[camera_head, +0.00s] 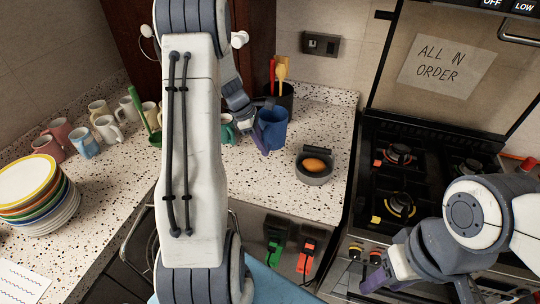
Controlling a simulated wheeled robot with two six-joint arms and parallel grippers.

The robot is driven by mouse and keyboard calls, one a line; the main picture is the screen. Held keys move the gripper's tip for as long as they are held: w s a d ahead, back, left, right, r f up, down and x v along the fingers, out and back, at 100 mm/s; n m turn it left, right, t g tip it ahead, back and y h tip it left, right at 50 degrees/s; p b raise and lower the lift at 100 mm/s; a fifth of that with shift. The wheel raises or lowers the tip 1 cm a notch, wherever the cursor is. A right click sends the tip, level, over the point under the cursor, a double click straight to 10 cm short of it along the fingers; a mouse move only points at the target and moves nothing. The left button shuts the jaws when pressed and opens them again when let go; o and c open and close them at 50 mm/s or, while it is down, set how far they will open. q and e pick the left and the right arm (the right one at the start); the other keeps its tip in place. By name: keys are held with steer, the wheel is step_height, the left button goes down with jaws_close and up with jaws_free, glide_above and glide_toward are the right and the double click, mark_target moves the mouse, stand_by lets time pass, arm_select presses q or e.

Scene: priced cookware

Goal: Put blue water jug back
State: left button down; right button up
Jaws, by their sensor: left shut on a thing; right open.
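The blue water jug (273,128) is upright at the back of the speckled counter, near the corner. My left gripper (262,126) reaches it from the left and is shut on its left side, where a handle would be; the grip itself is partly hidden. I cannot tell whether the jug's base touches the counter. My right gripper (380,284) is open and empty at the lower right, in front of the stove.
A dark utensil holder (284,96) stands right behind the jug, and a teal mug (228,130) is to its left. A grey bowl (314,176) with an orange-brown item is to the right. Stacked plates (35,200) and several mugs are at left; the stove (420,185) is at right.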

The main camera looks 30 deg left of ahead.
arm_select(q)
steer(key=f, duration=0.3)
steer(key=shift+w+d+f, duration=0.2)
step_height(320, 180, down, 3)
steer(key=shift+f+p, duration=0.1)
steer(key=shift+p, duration=0.45)
steer(key=shift+s+a+f, duration=0.1)
steer(key=shift+f, duration=0.1)
steer(key=shift+f, duration=0.2)
steer(key=c, duration=0.7)
jaws_free()
steer(key=shift+r, duration=0.15)
